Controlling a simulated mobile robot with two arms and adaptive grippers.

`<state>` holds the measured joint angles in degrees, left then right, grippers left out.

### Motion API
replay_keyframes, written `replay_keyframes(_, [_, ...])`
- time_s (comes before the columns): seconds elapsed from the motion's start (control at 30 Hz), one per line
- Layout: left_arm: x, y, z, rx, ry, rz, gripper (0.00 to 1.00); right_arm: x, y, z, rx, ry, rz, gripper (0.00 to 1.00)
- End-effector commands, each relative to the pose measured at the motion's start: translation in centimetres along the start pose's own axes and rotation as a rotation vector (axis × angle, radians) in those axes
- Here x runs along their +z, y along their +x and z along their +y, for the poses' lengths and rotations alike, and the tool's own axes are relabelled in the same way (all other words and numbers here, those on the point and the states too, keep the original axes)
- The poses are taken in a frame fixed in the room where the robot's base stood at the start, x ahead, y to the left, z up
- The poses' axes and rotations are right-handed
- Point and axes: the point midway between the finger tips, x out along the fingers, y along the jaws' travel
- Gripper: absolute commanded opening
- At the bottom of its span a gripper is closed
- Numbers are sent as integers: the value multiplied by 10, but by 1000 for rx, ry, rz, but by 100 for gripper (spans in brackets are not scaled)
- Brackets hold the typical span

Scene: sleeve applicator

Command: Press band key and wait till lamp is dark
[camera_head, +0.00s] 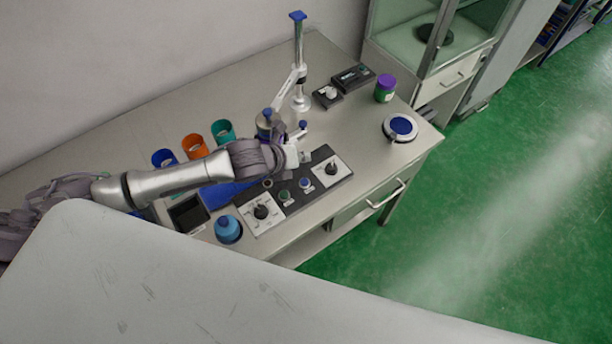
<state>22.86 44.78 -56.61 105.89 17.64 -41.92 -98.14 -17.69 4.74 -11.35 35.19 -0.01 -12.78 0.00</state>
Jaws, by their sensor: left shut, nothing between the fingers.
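A dark control panel (318,190) lies on the bench. It has a white-plated dial at each end, the left dial (260,212) and the right dial (331,168). Between them are a green round button (284,195) and a blue round button (305,183). I cannot read which one is the band key. I cannot pick out the lamp or tell whether it is lit. My left gripper (303,157) is shut and empty above the panel's far edge. Its fingertips are small, and contact with a key cannot be made out. My right gripper is out of view.
A stand with a tall post (298,70) rises behind my gripper. Blue, orange and teal cups (222,131) stand behind my left arm. A blue round bottle (228,229) is left of the panel. A purple-lidded jar (385,88) and white round dish (400,128) are right.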

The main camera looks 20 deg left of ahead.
Motion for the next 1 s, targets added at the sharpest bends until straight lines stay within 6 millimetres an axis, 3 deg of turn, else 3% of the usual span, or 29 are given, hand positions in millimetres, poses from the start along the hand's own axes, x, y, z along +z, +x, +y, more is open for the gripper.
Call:
replay_keyframes(0.17, [0,0,0,0,-2,-1,0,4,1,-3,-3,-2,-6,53])
replay_keyframes(0.37, [-5,7,5,0,-3,-1,0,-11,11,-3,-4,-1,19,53])
replay_keyframes(0.53, [-15,21,14,-1,-4,-1,0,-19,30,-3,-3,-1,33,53])
replay_keyframes(0.8, [-35,48,34,-1,-3,0,0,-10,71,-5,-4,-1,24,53])
replay_keyframes(1.0, [-43,60,43,1,-4,0,0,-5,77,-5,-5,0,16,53])
